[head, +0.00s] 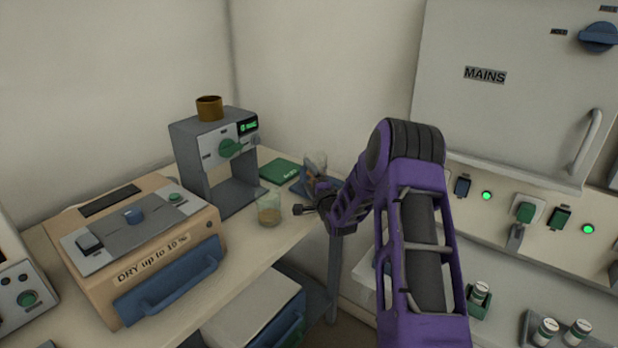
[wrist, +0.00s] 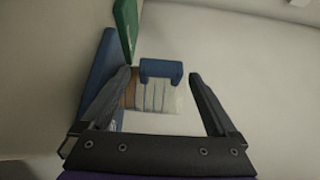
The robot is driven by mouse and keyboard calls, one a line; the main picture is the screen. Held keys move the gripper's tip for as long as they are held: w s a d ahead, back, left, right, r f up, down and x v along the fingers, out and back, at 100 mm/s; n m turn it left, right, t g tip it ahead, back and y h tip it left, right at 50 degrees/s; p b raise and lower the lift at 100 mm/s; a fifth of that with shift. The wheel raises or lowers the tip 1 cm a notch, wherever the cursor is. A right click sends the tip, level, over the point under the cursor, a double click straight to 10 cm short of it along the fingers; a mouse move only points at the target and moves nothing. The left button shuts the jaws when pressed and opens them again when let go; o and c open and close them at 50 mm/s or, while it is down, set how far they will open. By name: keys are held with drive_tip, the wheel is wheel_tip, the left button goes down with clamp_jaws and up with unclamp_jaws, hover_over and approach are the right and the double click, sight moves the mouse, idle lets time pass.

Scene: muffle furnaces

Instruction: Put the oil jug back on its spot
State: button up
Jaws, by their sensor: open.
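A clear jug with a blue handle (wrist: 162,68), ribbed marks on its wall and a brown band at one end shows in the wrist view; it looks like the oil jug. The jug's brown end is beside a blue flat piece (wrist: 96,75); contact is unclear. I cannot tell which place is its spot.
A green pad (head: 281,171) lies behind my gripper. A glass beaker (head: 269,212) with a little yellowish content stands close to its left. A grey machine (head: 190,150) with a brown cup and a tan dryer box (head: 140,235) stand further left. A mains cabinet (head: 510,95) is at right.

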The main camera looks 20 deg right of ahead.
drive_tip(key=shift+s+r, duration=0.1)
drive_tip(key=shift+r, duration=0.1)
drive_tip(key=s, duration=1.2)
drive_tip(key=shift+d+p, duration=0.3)
drive_tip(key=shift+p, duration=0.1)
drive_tip(key=shift+w, duration=0.1)
